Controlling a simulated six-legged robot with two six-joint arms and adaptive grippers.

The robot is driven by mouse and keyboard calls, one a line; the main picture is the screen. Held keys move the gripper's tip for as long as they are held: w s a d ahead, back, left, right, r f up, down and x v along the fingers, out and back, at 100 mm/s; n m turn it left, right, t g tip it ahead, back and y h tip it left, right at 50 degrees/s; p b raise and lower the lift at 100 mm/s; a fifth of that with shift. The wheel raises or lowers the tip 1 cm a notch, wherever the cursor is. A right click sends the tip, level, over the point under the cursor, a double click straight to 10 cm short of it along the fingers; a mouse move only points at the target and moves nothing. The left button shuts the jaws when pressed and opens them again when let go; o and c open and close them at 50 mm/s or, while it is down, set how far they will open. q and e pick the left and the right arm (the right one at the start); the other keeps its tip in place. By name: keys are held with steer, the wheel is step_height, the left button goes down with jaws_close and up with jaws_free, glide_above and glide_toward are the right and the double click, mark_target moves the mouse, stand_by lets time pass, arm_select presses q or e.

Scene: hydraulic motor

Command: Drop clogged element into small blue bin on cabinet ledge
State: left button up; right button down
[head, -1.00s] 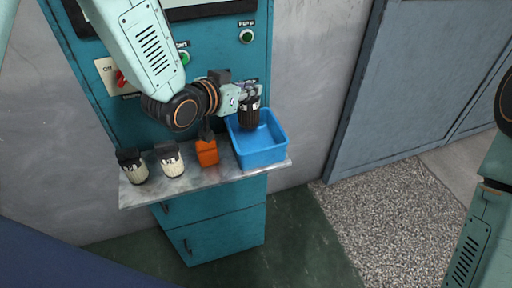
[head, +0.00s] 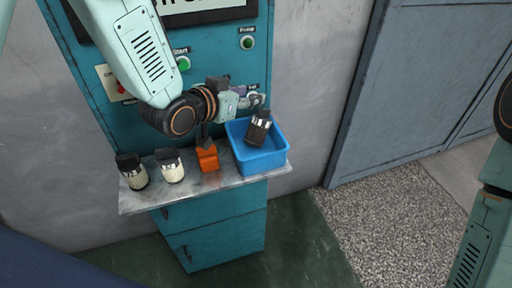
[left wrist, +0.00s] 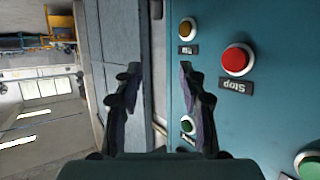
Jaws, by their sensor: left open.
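The clogged element (head: 259,128), a dark cylinder with a pale band, is tilted inside the small blue bin (head: 262,160) on the cabinet ledge. Its lower end is within the bin walls; I cannot tell if it rests on the bottom. My left gripper (head: 256,101) is just above the element and apart from it. In the left wrist view the left gripper (left wrist: 161,70) is open, with nothing between its fingers. My right gripper is out of view.
The metal ledge (head: 200,190) also holds two pale filter elements with black caps (head: 133,171) (head: 170,165) and an orange block (head: 207,157). The teal cabinet (head: 225,220) carries buttons, including a red Stop button (left wrist: 237,60). A grey door (head: 420,80) stands at right.

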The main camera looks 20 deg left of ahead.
arm_select(q)
steer(key=v, duration=0.7)
steer(key=shift+w, duration=0.1)
steer(key=shift+a+r, duration=0.1)
steer(key=shift+a, duration=0.05)
stand_by(0.3)
